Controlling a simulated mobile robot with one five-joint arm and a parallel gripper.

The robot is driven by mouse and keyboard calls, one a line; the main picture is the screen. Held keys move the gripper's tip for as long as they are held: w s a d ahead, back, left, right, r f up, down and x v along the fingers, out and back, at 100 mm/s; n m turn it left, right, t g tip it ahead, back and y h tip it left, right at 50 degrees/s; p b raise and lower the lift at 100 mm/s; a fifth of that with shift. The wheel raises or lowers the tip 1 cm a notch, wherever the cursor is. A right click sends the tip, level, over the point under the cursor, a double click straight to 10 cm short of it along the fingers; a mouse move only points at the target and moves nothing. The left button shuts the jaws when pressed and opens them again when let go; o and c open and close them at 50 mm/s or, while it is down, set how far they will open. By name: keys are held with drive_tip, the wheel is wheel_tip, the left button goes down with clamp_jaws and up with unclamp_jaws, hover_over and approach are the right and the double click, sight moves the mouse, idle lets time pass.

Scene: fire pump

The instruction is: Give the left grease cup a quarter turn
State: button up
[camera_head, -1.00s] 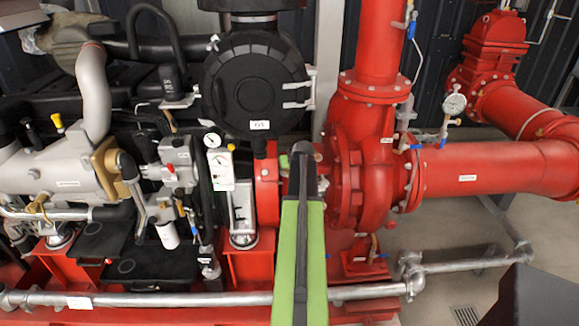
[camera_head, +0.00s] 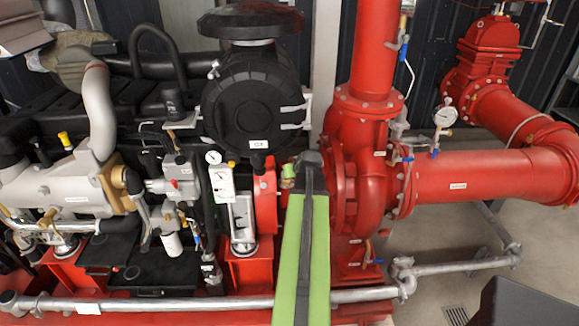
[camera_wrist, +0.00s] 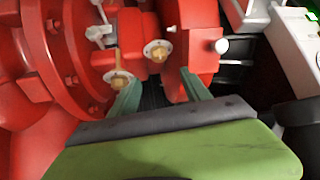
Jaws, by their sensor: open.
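Two grease cups, small brass caps on pale round discs, show in the wrist view against the red pump's bearing housing. One grease cup (camera_wrist: 119,79) is lower and further left; the other grease cup (camera_wrist: 157,50) is higher and nearer the engine side. The wrist view has the engine side on the right, opposite to the head view, so I cannot be sure which one is the left cup. My gripper (camera_wrist: 160,91) is open and empty, its two green fingers spread below the cups, apparently not touching either. In the head view my arm hides both cups.
The red pump casing (camera_head: 377,185) stands right of my arm in the head view. A white gauge panel (camera_head: 221,182) and the black round housing (camera_head: 257,108) are on the left. A grey pipe (camera_head: 180,304) runs along the front.

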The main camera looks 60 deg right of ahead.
drive_tip(key=p+v, duration=0.2)
drive_tip(key=v, duration=0.2)
drive_tip(key=shift+s+a+r, duration=0.15)
drive_tip(key=shift+s+r, duration=0.05)
drive_tip(key=shift+r, duration=0.05)
drive_tip(key=shift+s+f, duration=0.1)
